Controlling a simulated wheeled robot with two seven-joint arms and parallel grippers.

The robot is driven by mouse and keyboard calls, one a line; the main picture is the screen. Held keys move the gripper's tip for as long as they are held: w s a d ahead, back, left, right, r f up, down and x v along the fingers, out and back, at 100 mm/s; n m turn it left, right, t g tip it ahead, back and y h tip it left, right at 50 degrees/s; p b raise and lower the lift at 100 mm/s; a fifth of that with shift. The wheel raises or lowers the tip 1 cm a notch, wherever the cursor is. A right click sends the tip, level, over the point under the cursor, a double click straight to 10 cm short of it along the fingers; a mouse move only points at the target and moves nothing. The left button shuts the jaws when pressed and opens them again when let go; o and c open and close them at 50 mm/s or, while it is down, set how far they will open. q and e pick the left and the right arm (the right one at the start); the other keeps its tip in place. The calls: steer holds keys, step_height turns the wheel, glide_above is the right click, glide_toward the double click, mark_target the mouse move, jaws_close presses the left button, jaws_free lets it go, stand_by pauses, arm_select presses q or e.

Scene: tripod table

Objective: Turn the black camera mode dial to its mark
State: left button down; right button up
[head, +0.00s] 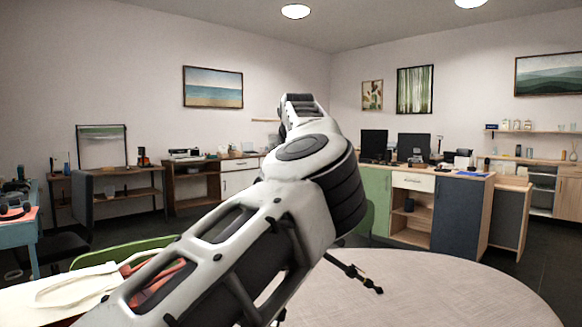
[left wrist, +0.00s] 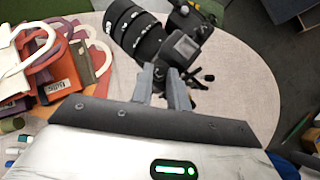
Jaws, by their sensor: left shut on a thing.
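The black camera (left wrist: 184,48) with its long lens (left wrist: 135,32) shows in the left wrist view, above the table. My left gripper (left wrist: 163,70) reaches up to the camera body from below in that picture, and its two grey fingers are shut on the mode dial. The dial is mostly hidden between the fingertips, and I cannot make out its mark. In the head view my left arm covers the camera and the gripper; only a black tripod part (head: 354,272) shows beside the arm. My right gripper is in neither view.
The round pale table (head: 445,290) is clear on its right side. Several coloured tote bags (left wrist: 50,75) lie at its left. A green chair (head: 125,250) stands behind the table. Desks and shelves line the far walls.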

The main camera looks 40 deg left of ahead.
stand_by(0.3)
arm_select(q)
steer(key=c, duration=1.4)
jaws_free()
steer(key=shift+o, duration=0.2)
